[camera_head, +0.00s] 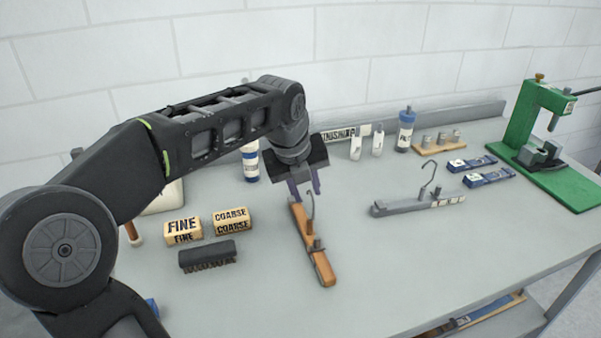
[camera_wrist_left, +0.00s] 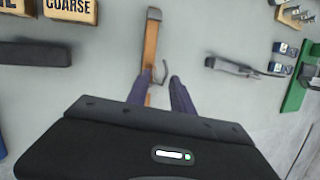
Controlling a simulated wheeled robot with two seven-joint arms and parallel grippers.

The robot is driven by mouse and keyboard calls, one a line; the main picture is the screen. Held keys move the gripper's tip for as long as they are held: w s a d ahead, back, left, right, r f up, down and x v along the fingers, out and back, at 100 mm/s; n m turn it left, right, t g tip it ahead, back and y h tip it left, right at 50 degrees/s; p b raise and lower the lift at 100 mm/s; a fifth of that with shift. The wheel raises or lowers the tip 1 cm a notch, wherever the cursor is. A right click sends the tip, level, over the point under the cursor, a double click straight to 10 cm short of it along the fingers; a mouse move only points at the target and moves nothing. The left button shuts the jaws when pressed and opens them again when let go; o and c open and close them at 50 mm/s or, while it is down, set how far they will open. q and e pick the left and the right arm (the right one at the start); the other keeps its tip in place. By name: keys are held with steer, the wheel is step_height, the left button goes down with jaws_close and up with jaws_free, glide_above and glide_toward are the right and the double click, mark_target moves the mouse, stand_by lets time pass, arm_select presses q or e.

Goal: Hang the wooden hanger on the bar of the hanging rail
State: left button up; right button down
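The wooden hanger (camera_head: 322,264) lies on the grey bench in the head view, an orange-brown bar with grey clips and a thin metal hook. In the left wrist view the hanger (camera_wrist_left: 151,45) runs away beyond the fingers, with its hook near the fingertips. My left gripper (camera_head: 304,190) is above the hanger's far part, pointing down. Its two purple fingers are apart in the left wrist view (camera_wrist_left: 163,80), with nothing clearly held between them. Whether they touch the hanger I cannot tell. I make out no hanging rail. My right gripper is out of view.
A grey hanger (camera_head: 402,207) with a hook lies to the right. FINE (camera_head: 183,231) and COARSE (camera_head: 232,221) blocks and a black brush (camera_head: 207,254) lie left. Bottles (camera_head: 405,130) and a green press (camera_head: 545,150) stand farther back. Bench front right of the wooden hanger is clear.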

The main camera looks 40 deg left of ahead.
arm_select(q)
steer(key=v, duration=0.6)
steer(key=shift+r, duration=0.3)
steer(key=shift+s+f, duration=0.1)
steer(key=shift+s, duration=0.05)
stand_by(0.4)
